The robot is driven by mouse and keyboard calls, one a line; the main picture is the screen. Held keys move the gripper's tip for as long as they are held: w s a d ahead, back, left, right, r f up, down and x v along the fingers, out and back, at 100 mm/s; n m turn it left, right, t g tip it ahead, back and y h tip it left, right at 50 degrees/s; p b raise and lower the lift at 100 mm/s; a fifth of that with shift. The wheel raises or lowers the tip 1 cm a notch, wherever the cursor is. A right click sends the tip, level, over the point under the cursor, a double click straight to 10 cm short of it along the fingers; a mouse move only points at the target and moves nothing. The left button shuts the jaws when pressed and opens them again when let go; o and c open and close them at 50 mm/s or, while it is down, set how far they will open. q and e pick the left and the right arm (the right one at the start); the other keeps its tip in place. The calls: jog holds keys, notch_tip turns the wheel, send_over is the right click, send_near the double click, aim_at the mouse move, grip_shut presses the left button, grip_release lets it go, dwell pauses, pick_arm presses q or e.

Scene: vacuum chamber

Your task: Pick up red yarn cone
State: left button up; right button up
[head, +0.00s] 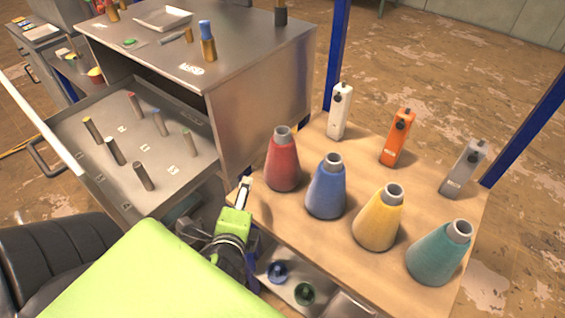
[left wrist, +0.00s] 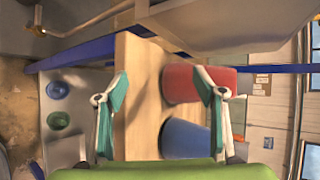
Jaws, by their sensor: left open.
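The red yarn cone (head: 283,161) stands upright at the left end of the wooden table top (head: 350,240), with a grey tip. My left gripper (head: 244,190) is in front and to the left of it, at the table's near left edge, apart from the cone in the head view. In the left wrist view the left gripper (left wrist: 165,92) is open and empty between its fingers. The red cone (left wrist: 185,82) shows there beyond the fingers, partly behind the right finger, with the blue cone (left wrist: 183,137) beside it. My right gripper is not in view.
Blue (head: 326,190), yellow (head: 378,220) and teal (head: 440,255) cones stand in a row right of the red one. White, orange and grey devices stand behind them. A metal cabinet (head: 262,110) with an open drawer (head: 175,190) is close on the left.

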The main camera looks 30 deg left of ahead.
aim_at(280, 142)
pick_arm(q)
jog(key=w+d+r+m+t+h, duration=0.1)
jog(key=w+d+r+m+t, duration=0.15)
jog(key=r+m, duration=0.45)
jog(key=w+d+r+m+t, duration=0.1)
jog(key=d+r+m+t, duration=0.2)
jog(key=m, duration=0.8)
jog(key=shift+t, duration=0.55)
jog(key=p+x, duration=0.2)
jog(key=x, duration=0.1)
jog(key=a+p+x, duration=0.1)
jog(key=p+x, duration=0.1)
jog(key=x, duration=0.2)
jog(key=shift+a+f, duration=0.1)
jog(key=shift+a, duration=0.05)
jog(key=shift+w+a+f, duration=0.1)
jog(key=shift+w+a, duration=0.1)
jog(key=shift+w, duration=0.3)
jog(key=x, duration=0.1)
jog(key=p+x, duration=0.1)
jog(key=x, duration=0.3)
jog(key=shift+d+f, duration=0.35)
jog(key=shift+f, duration=0.05)
jog(key=shift+w+a+f, duration=0.1)
jog(key=shift+w, duration=0.15)
jog(key=shift+s, duration=0.1)
jog(key=shift+c, duration=1.2)
grip_shut()
